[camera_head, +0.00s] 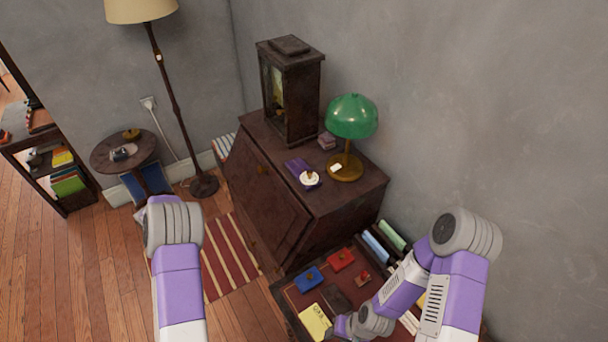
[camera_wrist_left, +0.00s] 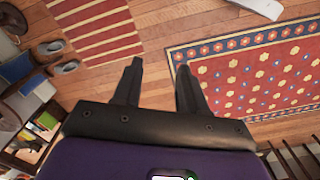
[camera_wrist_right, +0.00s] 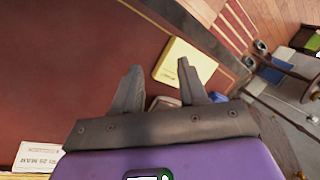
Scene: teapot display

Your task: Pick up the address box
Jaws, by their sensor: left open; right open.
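I cannot tell for sure which thing on the desk (camera_head: 292,300) is the address box. A flat yellow item (camera_head: 315,321) with a small dark mark, a blue box (camera_head: 309,279) and a red box (camera_head: 341,259) lie on its red top. My right gripper (camera_wrist_right: 159,66) is open and empty above the desk. The yellow item also shows in the right wrist view (camera_wrist_right: 190,62), just beyond the fingertips and partly behind one finger. My left gripper (camera_wrist_left: 160,64) is open and empty over the floor.
A dark cabinet (camera_head: 255,190) behind the desk bears a green lamp (camera_head: 351,117), a lantern-like case (camera_head: 291,90) and small items. Books (camera_head: 381,246) stand at the desk's back. A patterned rug (camera_wrist_left: 250,75) lies on the wooden floor. A wall rises at the right.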

